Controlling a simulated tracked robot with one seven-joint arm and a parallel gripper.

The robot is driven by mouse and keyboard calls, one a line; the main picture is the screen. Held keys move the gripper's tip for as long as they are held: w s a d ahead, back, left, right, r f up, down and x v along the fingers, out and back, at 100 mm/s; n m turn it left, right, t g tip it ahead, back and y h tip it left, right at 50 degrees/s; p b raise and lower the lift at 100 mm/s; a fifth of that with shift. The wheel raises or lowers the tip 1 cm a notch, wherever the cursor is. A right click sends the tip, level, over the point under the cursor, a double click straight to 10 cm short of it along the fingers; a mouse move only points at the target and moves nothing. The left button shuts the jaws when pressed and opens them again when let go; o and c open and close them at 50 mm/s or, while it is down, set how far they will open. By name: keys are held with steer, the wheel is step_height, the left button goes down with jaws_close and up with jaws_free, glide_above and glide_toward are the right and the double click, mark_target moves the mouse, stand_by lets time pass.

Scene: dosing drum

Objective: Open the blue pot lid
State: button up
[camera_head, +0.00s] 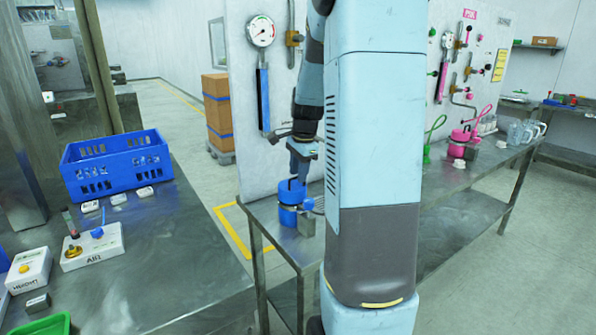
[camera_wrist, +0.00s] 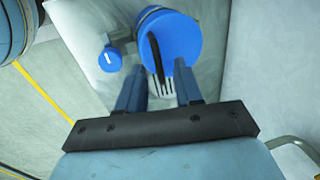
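The blue pot (camera_head: 292,217) stands on the metal side table behind my arm. In the wrist view its round blue lid (camera_wrist: 182,38) is seen from above, with a curved black handle (camera_wrist: 154,52) on it. The lid looks seated on the pot. My gripper (camera_head: 297,178) points down just above the pot. In the wrist view my gripper's fingers (camera_wrist: 161,72) are apart, with the handle's near end in line with the gap between them. I see no contact with the handle. A small blue knob (camera_wrist: 110,59) with a white mark sits beside the lid.
A panel with a gauge (camera_head: 261,31) and pipes stands behind the pot. A grey block (camera_head: 306,225) is close beside the pot. Pink pot (camera_head: 457,145) and glass jugs are farther right. A blue crate (camera_head: 117,163) is on the left table. My arm hides the table's middle.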

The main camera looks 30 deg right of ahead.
jaws_close()
stand_by(1.2)
steer(key=shift+a, duration=0.1)
